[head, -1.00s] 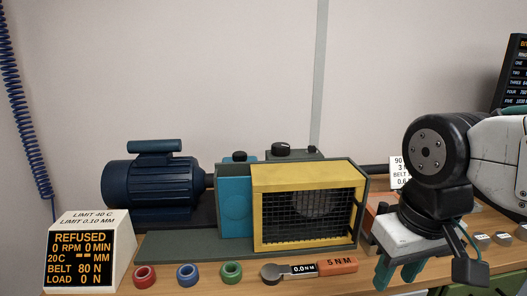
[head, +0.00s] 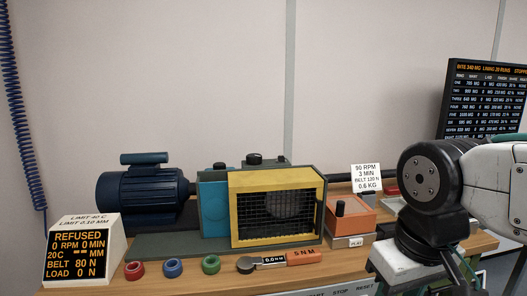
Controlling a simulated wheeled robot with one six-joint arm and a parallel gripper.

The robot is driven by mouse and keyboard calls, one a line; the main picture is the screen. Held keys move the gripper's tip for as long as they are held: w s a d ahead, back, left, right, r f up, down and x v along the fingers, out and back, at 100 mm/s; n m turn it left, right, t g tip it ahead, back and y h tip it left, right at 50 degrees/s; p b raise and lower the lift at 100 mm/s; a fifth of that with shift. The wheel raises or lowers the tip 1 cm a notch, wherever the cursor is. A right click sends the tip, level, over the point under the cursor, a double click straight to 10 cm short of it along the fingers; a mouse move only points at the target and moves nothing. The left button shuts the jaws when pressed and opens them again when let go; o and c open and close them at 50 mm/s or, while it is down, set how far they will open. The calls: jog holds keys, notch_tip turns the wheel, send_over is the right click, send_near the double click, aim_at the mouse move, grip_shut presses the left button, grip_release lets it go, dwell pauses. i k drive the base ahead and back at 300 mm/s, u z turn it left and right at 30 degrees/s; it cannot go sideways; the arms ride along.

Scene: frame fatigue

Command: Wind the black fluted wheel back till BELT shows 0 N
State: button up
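The display box (head: 84,252) at the lower left reads REFUSED, 0 RPM, 0 MIN, 20C, BELT 80 N, LOAD 0 N. A black knob (head: 254,159) sits on top of the grey housing behind the yellow mesh guard (head: 276,206). A smaller black knob (head: 219,165) sits on the blue block (head: 213,206). Fluting is too small to make out on either. My gripper (head: 410,290) is at the lower right, well apart from both knobs. Its fingers are mostly cut off by the bottom edge, so its opening does not show.
A dark blue motor (head: 150,198) stands left of the guard. Red, blue and green rings (head: 173,268) and an orange-handled torque tool (head: 290,259) lie in front. An orange block (head: 350,220) with a black post stands right of the guard. A results board (head: 487,98) is behind my arm.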

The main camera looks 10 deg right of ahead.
aim_at(254, 159)
jog(key=z, duration=0.25)
jog(key=i, duration=1.05)
jog(key=u, duration=0.1)
